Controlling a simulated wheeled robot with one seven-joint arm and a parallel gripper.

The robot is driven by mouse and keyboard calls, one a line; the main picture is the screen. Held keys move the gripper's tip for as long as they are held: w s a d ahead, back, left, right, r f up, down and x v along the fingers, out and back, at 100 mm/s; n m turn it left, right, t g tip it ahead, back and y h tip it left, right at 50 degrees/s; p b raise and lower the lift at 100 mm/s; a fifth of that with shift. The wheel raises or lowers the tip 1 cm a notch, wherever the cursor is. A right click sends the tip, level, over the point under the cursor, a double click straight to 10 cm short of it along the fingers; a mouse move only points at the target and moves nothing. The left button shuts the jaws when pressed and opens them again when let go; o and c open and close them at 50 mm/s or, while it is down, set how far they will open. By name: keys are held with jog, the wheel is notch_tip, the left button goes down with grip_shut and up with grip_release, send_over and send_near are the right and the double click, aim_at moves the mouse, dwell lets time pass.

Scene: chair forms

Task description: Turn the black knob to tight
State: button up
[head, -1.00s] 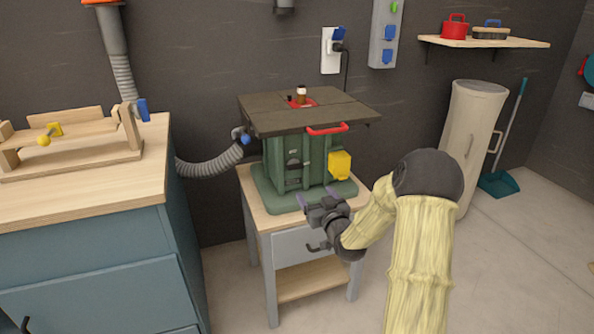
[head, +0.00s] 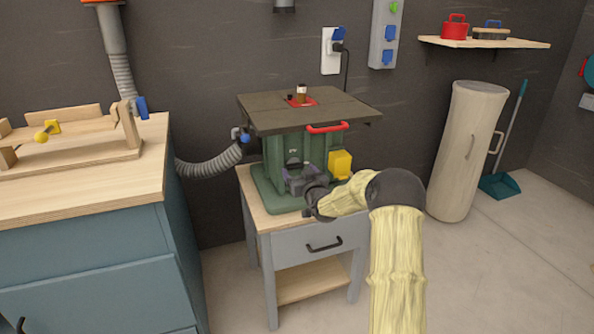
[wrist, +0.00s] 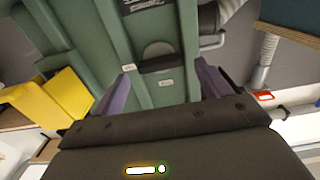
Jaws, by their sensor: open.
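The green machine (head: 275,158) stands on a small wooden-topped cabinet under a dark tabletop. My gripper (head: 293,175) is at the machine's front face, with its jaws towards the machine. In the wrist view my gripper (wrist: 163,75) is open, its two purple fingers apart. A dark bar-like part, probably the black knob (wrist: 163,64), shows between the fingers against the green face, beside small white labels. The fingers are not seen closed on it. In the head view my gripper covers much of that area, so the knob's angle cannot be told.
A yellow box (head: 340,163) sits on the machine's right, close to my arm; it also shows in the wrist view (wrist: 55,102). A red handle (head: 327,128) is above. A grey hose (head: 210,168) runs to the left.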

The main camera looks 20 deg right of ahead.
aim_at(295, 166)
jog(key=shift+w, duration=1.35)
jog(key=c, duration=1)
